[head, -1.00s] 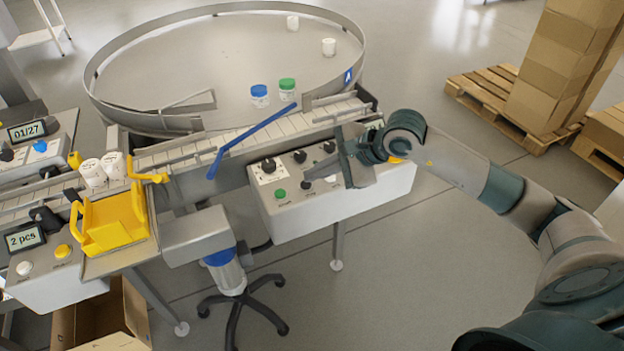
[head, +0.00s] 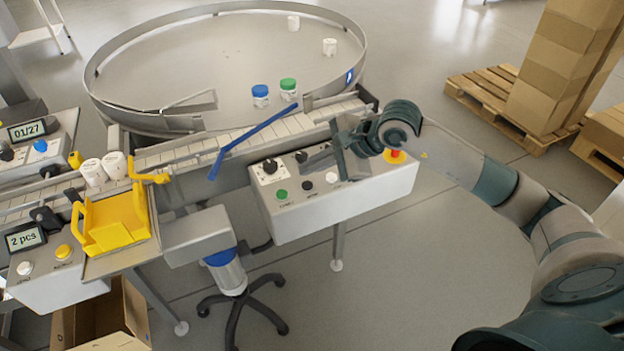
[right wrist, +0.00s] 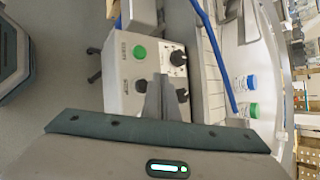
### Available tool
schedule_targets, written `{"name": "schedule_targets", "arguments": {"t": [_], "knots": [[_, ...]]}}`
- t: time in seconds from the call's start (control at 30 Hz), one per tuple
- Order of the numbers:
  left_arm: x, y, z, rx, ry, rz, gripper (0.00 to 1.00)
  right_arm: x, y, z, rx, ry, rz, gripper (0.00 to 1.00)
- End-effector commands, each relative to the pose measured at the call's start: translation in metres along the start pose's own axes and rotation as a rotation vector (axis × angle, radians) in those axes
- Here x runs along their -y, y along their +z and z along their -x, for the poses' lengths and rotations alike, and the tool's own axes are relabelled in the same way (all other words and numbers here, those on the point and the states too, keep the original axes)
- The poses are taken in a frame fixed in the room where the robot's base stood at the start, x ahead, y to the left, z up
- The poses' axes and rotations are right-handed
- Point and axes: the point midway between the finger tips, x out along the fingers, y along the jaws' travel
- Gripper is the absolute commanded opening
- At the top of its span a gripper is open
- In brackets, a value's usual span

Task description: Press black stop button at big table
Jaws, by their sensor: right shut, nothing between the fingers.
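The big round table (head: 215,75) has a grey control box (head: 340,205) at its front. On the box, a black button (head: 307,186) sits between a green button (head: 281,194) and a white button (head: 332,177). The black button also shows in the right wrist view (right wrist: 140,86), beside the fingers. My right gripper (head: 304,162) is shut and empty, above the box and behind the button row, near the black knobs. Its fingers (right wrist: 160,88) appear apart from the black button. I cannot tell their exact height. My left gripper is not in view.
A black knob (head: 269,166) stands behind the green button. A red button on a yellow base (head: 395,156) sits at the box's right end. A blue rail (head: 250,138) crosses the conveyor behind the box.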

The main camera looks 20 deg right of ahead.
Motion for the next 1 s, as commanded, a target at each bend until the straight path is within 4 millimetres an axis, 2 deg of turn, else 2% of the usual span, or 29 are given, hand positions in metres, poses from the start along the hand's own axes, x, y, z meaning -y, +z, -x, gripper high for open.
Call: {"name": "schedule_targets", "arguments": {"t": [0.03, 0.4, 1.0], "knots": [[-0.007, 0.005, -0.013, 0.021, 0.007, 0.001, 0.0, -0.003, -0.004, -0.005, 0.0, -0.001, 0.001, 0.0], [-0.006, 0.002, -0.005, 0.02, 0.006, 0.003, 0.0, 0.009, 0.01, 0.013, 0.001, 0.0, 0.001, 0.0], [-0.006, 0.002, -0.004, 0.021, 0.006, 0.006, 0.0, 0.01, 0.01, 0.014, 0.0, 0.001, 0.001, 0.0]]}}
